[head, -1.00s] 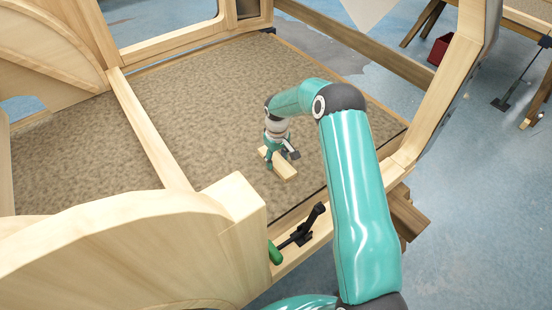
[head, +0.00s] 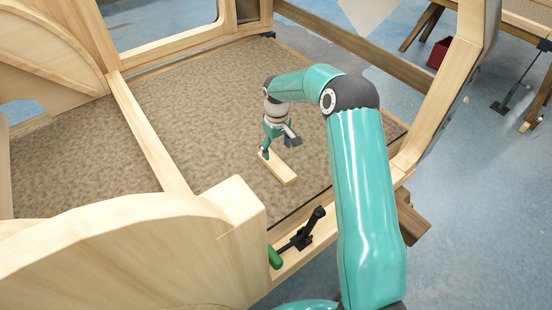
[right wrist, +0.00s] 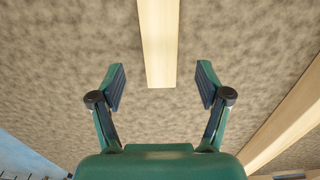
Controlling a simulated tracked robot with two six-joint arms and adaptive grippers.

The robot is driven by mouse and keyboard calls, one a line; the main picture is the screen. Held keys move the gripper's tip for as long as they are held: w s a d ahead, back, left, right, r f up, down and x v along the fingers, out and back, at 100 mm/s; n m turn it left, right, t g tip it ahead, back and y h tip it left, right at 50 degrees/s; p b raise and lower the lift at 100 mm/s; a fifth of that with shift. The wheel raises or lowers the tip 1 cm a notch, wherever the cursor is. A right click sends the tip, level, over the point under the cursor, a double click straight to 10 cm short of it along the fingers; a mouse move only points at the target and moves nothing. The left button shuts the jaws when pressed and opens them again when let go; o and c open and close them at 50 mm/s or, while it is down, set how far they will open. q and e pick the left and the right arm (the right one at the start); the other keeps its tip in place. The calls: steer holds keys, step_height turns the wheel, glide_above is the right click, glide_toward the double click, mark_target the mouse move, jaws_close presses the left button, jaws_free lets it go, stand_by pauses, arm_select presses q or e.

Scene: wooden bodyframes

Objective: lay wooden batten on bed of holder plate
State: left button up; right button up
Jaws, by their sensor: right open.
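The wooden batten (head: 281,172) is a short pale strip lying flat on the brown speckled floor of the wooden frame. In the right wrist view the batten (right wrist: 159,40) runs from the top edge down to an end between my fingers, with a gap on each side. My right gripper (head: 278,148) is over the batten's far part, pointing down. Its two fingers (right wrist: 160,78) are spread and hold nothing. I cannot pick out the holder plate for certain. My left gripper is not in view.
A wooden beam (head: 150,135) crosses the floor on the left. A black toggle clamp with a green handle (head: 276,257) sits on the near rail. A curved wooden panel (head: 130,250) fills the near left. The speckled floor (head: 220,110) around the batten is clear.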

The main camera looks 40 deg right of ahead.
steer(key=shift+o, duration=0.5)
step_height(320, 180, up, 4)
steer(key=shift+r, duration=0.1)
steer(key=s+r+t+b, duration=0.1)
steer(key=s+r+b, duration=0.1)
steer(key=b, duration=0.7)
steer(key=t+b, duration=0.2)
steer(key=b, duration=0.7)
glide_above(277, 164)
steer(key=s, duration=0.2)
steer(key=f, duration=0.7)
steer(key=shift+a+f, duration=0.2)
steer(key=shift+f, duration=0.05)
steer(key=shift+b+x, duration=0.6)
steer(key=shift+x, duration=2.65)
steer(key=shift+d+r, duration=0.1)
steer(key=shift+c, duration=0.3)
steer(key=c, duration=1.4)
